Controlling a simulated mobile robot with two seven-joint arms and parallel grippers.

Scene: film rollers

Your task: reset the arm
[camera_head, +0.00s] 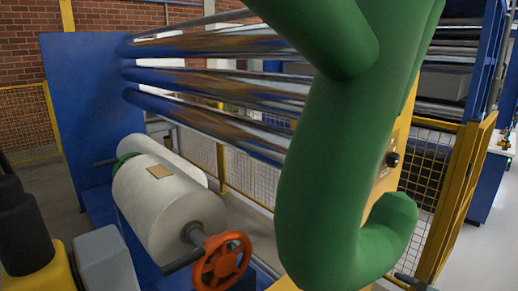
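No gripper that I can make out is in the head view, and neither fingertips nor a held thing show. A large green, rounded, tube-like form (325,180) fills the centre right very close to the camera. I cannot tell whether it is part of my arm. It ends in an upturned hook at the lower right and hides much of the machine behind it.
A white film roll (168,215) with a tan patch (159,171) lies behind an orange handwheel (222,262). Several shiny rollers (205,79) run from a blue panel (88,105). Yellow-framed mesh fencing (432,165) stands right. Grey floor (481,248) shows at far right.

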